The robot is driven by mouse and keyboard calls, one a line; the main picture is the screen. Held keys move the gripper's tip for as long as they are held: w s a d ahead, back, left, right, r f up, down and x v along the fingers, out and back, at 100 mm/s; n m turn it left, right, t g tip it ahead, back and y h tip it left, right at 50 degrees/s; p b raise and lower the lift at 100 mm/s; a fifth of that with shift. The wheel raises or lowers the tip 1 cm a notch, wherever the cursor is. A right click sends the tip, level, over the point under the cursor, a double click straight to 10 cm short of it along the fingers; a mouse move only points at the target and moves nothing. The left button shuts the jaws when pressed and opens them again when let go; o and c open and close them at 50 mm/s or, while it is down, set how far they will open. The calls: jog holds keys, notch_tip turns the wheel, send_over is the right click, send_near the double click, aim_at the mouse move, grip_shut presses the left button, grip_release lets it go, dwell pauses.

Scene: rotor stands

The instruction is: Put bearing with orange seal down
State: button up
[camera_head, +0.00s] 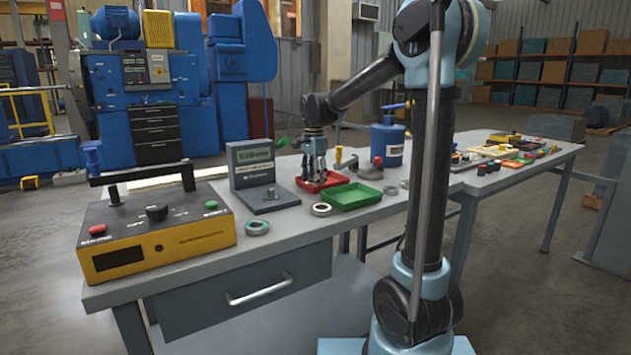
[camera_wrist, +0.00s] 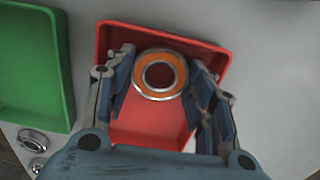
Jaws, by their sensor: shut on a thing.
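The bearing with orange seal (camera_wrist: 160,75) is a steel ring with an orange face, seen in the wrist view between my gripper's fingers. My gripper (camera_wrist: 163,84) is shut on it, one finger on each side. Behind the bearing in that view is the red tray (camera_wrist: 150,134). In the head view my gripper (camera_head: 314,176) points down at the red tray (camera_head: 338,178), on the workbench. The bearing cannot be made out in the head view. I cannot tell whether the bearing touches the tray floor.
A green tray (camera_head: 352,197) stands beside the red one. Loose bearings lie in front, one grey (camera_head: 321,209) and one with a teal seal (camera_head: 257,228). A grey stand with a display (camera_head: 252,168) and a yellow-black control box (camera_head: 150,237) stand to the left. A blue canister (camera_head: 388,146) stands behind.

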jog(key=shift+s+f, duration=0.1)
jog(key=shift+f, duration=0.15)
jog(key=shift+f, duration=0.1)
jog(key=shift+c, duration=0.2)
jog(key=shift+s+d+f, duration=0.1)
jog(key=shift+s, duration=0.15)
jog(key=c, duration=0.3)
jog(key=o, duration=1.4)
jog(key=shift+w+f, duration=0.4)
jog(key=shift+w, duration=0.1)
jog(key=shift+s+r, duration=0.1)
jog(key=shift+r, duration=0.05)
jog(key=shift+r, duration=0.15)
notch_tip(320, 180, up, 13)
jog(key=shift+r, duration=0.1)
